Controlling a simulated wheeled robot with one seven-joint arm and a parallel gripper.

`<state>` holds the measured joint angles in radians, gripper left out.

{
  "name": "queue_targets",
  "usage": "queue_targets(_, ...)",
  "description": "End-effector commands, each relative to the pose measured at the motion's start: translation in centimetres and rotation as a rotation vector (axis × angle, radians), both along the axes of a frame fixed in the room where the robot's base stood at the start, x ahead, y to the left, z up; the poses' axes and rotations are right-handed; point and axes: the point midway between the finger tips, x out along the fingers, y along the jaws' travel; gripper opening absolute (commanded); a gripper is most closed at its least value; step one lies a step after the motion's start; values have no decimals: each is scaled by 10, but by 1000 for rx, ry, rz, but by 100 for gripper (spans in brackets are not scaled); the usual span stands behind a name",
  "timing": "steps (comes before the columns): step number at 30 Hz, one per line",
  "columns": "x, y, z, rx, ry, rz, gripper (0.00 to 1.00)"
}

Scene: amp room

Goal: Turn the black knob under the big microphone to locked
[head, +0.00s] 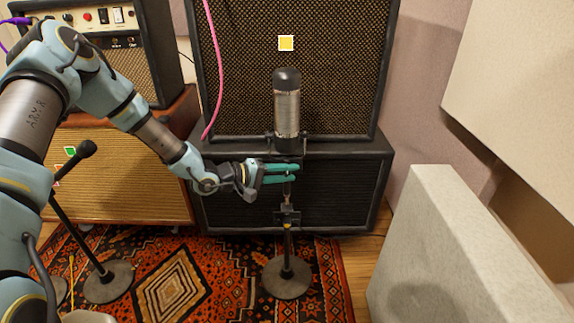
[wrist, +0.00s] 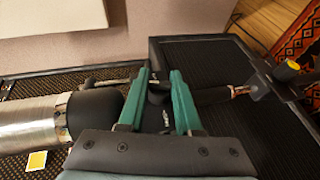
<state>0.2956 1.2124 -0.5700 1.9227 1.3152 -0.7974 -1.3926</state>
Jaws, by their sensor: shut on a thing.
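The big microphone (head: 287,108), a silver cylinder with a black top, stands upright on its stand in front of the stacked cabinets. It lies at the left in the wrist view (wrist: 28,128). My gripper (head: 297,174) reaches in from the left just below it. Its two teal fingers (wrist: 161,78) are shut on the black knob (wrist: 157,97) under the microphone. The fingers hide much of the knob, and I cannot read its lock position. The stand continues below, with a yellow-ended clamp (head: 287,223) and a round base (head: 287,278).
A dark speaker cabinet (head: 340,190) is close behind the stand, with another cabinet (head: 350,40) on top. A pale panel (head: 440,240) stands at the right. A smaller microphone (head: 85,149) on a stand is at the left. A pink cable (head: 215,60) hangs behind.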

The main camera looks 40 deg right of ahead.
Motion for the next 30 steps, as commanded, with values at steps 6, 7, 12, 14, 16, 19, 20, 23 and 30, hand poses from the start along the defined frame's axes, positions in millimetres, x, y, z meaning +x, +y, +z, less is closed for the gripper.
queue_targets(6,-1,0,8,162,-132,-3,0)
queue_targets(7,-1,0,8,185,-150,-3,0)
queue_targets(12,-2,0,6,308,-253,-3,0)
queue_targets(14,-1,0,5,353,-290,-3,0)
queue_targets(16,-2,-1,4,403,-332,-3,0)
queue_targets(19,-2,-1,3,476,-394,-5,0)
queue_targets(20,-2,-1,2,498,-412,-4,0)
queue_targets(23,-2,-2,1,569,-474,-5,0)
queue_targets(30,-3,-3,0,718,-597,-4,0)
